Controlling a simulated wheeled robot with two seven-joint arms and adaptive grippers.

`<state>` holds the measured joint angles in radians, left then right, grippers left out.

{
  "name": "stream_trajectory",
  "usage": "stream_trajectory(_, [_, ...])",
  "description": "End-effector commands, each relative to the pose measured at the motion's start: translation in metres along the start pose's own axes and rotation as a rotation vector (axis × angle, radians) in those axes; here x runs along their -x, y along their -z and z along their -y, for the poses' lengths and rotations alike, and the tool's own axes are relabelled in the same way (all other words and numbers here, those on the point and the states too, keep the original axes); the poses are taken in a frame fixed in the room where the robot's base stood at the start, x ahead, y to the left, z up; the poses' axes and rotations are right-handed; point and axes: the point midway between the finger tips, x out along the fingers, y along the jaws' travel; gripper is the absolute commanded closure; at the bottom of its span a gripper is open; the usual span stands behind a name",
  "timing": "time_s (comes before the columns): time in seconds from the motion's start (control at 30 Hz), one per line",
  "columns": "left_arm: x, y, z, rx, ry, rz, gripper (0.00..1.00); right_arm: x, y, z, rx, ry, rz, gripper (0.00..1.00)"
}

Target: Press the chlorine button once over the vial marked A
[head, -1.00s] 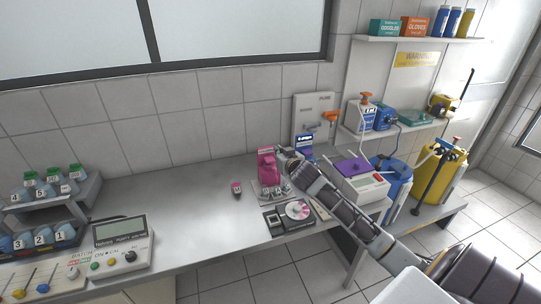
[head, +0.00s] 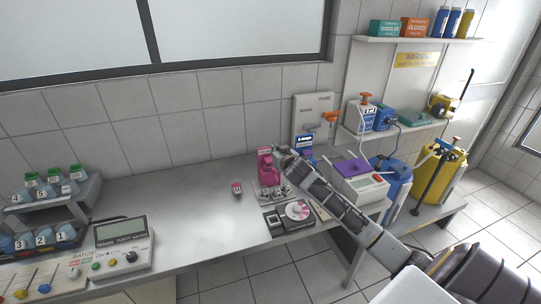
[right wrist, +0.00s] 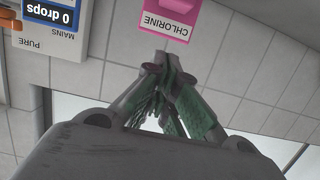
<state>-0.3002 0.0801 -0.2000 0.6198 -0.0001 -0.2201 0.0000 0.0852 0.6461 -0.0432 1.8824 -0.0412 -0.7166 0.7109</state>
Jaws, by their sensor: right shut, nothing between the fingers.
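The pink chlorine dispenser (head: 264,165) stands on the bench at the wall, partly hidden by my right arm. My left gripper is not in view.
A black-and-white color-wheel device (head: 297,210) lies in front of the tray. A small pink-topped item (head: 237,187) stands to the left. A blue drop counter (head: 305,141) and an orange tap (head: 330,117) are behind. The bench's middle left is clear.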

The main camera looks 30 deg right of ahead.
Motion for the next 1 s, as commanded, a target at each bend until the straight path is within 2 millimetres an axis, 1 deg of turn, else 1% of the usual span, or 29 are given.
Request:
stream_trajectory(0.4, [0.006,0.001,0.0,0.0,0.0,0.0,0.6,-0.035,0.001,0.0,-0.001,-0.001,0.0,1.0])
stream_trajectory(0.77, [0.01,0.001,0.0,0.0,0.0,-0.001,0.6,-0.059,0.001,0.0,0.001,0.0,-0.001,1.0])
stream_trajectory(1.0, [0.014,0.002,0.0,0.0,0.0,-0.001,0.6,-0.065,-0.025,0.0,0.0,0.0,0.003,1.0])
